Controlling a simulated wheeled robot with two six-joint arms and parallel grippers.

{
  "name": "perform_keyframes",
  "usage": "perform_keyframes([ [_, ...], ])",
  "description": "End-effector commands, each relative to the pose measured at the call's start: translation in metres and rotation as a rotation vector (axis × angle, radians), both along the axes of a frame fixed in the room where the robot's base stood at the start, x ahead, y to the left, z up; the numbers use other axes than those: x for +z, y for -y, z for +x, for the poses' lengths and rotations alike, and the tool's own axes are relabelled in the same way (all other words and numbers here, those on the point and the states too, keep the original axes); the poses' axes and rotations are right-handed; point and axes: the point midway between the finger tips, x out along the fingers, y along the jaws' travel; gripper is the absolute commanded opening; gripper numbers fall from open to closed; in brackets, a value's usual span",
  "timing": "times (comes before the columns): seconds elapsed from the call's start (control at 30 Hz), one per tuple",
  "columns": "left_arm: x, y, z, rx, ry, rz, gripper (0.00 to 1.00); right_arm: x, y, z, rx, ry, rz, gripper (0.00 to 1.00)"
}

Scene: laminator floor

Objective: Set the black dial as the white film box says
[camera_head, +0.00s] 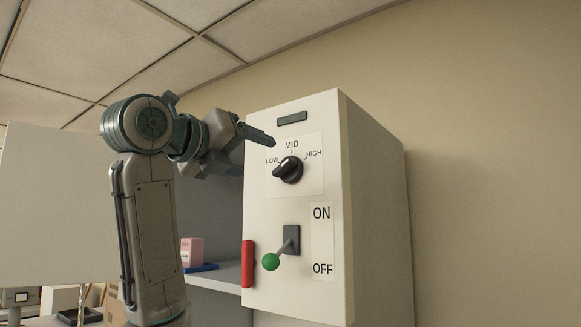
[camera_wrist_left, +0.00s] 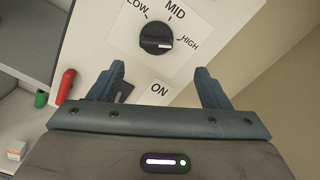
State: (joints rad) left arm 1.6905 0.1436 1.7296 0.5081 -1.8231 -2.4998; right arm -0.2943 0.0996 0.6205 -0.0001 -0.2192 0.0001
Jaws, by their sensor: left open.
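The black dial (camera_head: 288,170) is on the front of a cream machine, below the marks LOW, MID and HIGH. In the left wrist view the dial (camera_wrist_left: 157,38) has a white mark on its right side, roughly toward HIGH. My left gripper (camera_head: 254,152) is open and empty, up and left of the dial, apart from it. In the left wrist view its two fingers (camera_wrist_left: 160,77) are spread below the dial. A small white and orange box (camera_wrist_left: 16,150) shows at lower left; I cannot read it or tell whether it is the film box. My right gripper is not in view.
Below the dial is a lever with a green ball (camera_head: 271,261), hanging toward OFF. A red handle (camera_head: 248,264) stands at the machine's left edge. A pink box (camera_head: 192,251) is on a blue tray on the shelf behind. The wall right of the machine is bare.

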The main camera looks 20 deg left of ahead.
Motion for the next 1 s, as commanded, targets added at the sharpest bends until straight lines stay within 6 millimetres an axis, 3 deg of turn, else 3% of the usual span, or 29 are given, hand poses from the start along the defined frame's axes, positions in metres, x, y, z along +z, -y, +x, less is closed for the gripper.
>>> perform_keyframes([
  [0.33, 0.006, 0.021, 0.055, -0.002, -0.004, 0.001, 0.71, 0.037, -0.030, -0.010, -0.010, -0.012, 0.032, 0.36],
  [0.53, 0.004, 0.031, 0.084, -0.001, -0.003, 0.000, 0.71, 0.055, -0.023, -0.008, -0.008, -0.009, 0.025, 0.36],
  [0.7, 0.002, 0.035, 0.096, -0.001, 0.000, 0.000, 0.71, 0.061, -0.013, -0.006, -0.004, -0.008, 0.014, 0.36],
  [1.0, 0.000, 0.036, 0.099, 0.000, 0.000, 0.000, 0.71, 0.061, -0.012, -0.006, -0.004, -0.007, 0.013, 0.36],
])
